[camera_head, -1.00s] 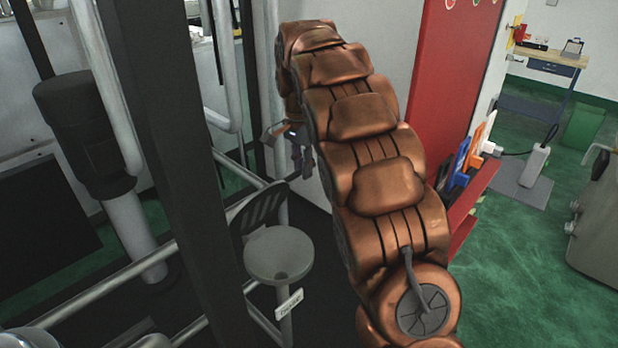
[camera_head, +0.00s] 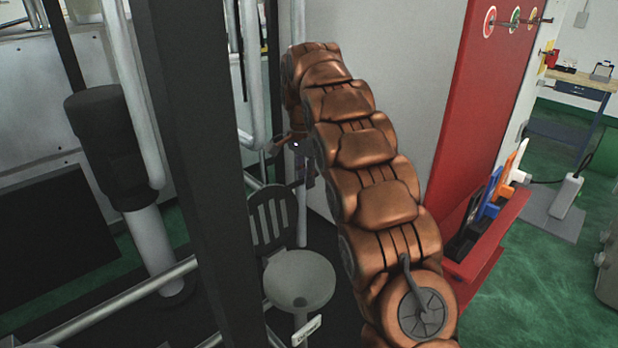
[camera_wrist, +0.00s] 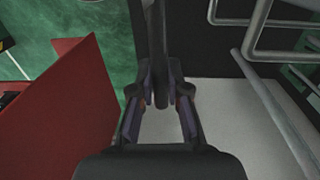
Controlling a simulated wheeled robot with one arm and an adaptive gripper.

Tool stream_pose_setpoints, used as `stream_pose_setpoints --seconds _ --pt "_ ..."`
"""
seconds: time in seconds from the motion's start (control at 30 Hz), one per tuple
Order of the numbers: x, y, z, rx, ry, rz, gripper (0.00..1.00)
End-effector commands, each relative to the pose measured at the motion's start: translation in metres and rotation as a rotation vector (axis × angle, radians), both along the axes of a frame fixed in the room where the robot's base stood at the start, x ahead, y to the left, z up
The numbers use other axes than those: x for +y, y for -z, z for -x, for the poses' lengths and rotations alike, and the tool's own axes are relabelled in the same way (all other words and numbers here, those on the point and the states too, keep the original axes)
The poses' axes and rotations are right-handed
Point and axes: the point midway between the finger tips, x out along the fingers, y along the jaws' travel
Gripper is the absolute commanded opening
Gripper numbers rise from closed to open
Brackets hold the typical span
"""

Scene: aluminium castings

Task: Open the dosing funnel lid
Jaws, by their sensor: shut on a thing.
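The dosing funnel (camera_head: 303,275) is a round grey bowl low in the head view, with a small label at its front. Its slatted dark grey lid (camera_head: 268,238) stands raised, roughly upright, at the back left of the bowl's rim. My gripper (camera_head: 304,172) is above the funnel, near the lid's upper right edge, and is partly hidden behind my copper-coloured arm. In the wrist view, my gripper's two fingers (camera_wrist: 163,100) close around a narrow dark grey piece (camera_wrist: 160,55), which looks like the lid seen edge-on. The exact contact is hard to see.
A dark upright post (camera_head: 205,180) and pale metal tubes (camera_head: 140,95) stand left of the funnel. A red panel (camera_head: 480,110) with a tool shelf is to the right of my arm. A workbench (camera_head: 580,87) is at the far right; green floor lies open there.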

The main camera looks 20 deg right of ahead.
Motion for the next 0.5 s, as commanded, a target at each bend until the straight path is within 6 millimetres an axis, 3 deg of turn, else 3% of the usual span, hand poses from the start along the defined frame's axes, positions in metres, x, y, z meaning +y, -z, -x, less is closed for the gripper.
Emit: stream_pose_setpoints --seconds 0.27,0.3,0.5 --pt "-0.0026 -0.0021 -0.0008 -0.007 0.004 0.003 0.0" --pt "-0.0027 -0.0022 -0.0008 -0.007 0.004 0.003 0.16" --pt "-0.0018 -0.002 -0.0006 -0.005 0.003 0.001 0.37"
